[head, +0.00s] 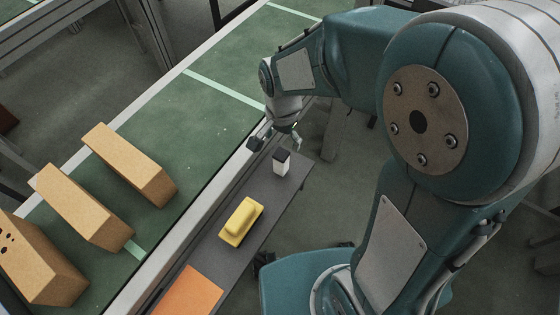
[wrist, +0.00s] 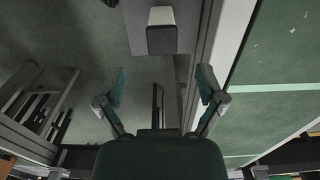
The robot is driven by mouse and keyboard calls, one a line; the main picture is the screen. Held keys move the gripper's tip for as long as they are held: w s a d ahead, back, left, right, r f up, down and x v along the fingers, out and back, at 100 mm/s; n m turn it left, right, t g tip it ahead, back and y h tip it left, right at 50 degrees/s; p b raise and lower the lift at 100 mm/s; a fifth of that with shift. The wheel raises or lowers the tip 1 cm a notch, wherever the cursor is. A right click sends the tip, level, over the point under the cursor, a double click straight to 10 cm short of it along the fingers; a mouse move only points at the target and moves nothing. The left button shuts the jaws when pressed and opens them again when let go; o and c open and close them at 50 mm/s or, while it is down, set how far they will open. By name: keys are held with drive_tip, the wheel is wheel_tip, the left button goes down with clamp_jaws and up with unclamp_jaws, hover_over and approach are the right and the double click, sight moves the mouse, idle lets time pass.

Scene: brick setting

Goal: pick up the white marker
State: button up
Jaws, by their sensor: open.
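The white marker (head: 281,168) is a short white block with a dark top, standing upright near the far end of a narrow dark grey shelf (head: 215,252). In the wrist view the marker (wrist: 161,16) is at the top centre, beyond my fingertips and roughly centred between them. My gripper (head: 277,142) is open and empty, just past the marker in the head view. In the wrist view my gripper (wrist: 160,88) has its two fingers spread wide, with floor and the shelf's edge showing between them. It looks apart from the marker.
A yellow object (head: 241,221) and an orange flat piece (head: 188,293) lie on the same shelf, nearer. Left of it runs a metal rail and a green conveyor belt (head: 185,130) carrying tan bricks (head: 130,164).

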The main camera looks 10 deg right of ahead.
sight(283, 154)
wheel_tip(283, 154, down, 6)
drive_tip(key=shift+d+r, duration=0.15)
drive_tip(key=shift+r, duration=0.1)
drive_tip(key=f, duration=0.5)
drive_tip(key=shift+w+a+f, duration=0.15)
drive_tip(key=shift+a, duration=0.1)
drive_tip(key=c, duration=1.2)
